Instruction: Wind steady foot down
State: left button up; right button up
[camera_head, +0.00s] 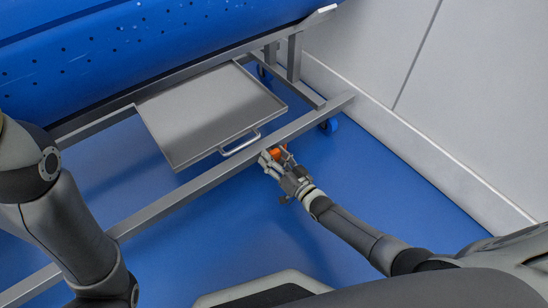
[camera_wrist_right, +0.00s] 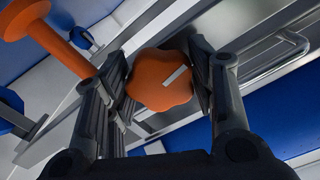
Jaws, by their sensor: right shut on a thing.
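The knob carries a pale stripe, which lies slanted. An orange stem with a round flared end (camera_wrist_right: 58,42), which looks like the steady foot, shows to the upper left of the knob. In the head view the knob is mostly hidden by the gripper. My left arm shows at the left; its gripper is out of view.
A grey tray (camera_head: 205,110) with a bar handle (camera_head: 240,144) sits inside the frame under a blue tub (camera_head: 130,45). A pale wall (camera_head: 400,150) runs along the right. Blue floor in front is clear.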

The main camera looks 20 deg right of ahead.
jog(key=o, duration=1)
jog(key=v, duration=1.2)
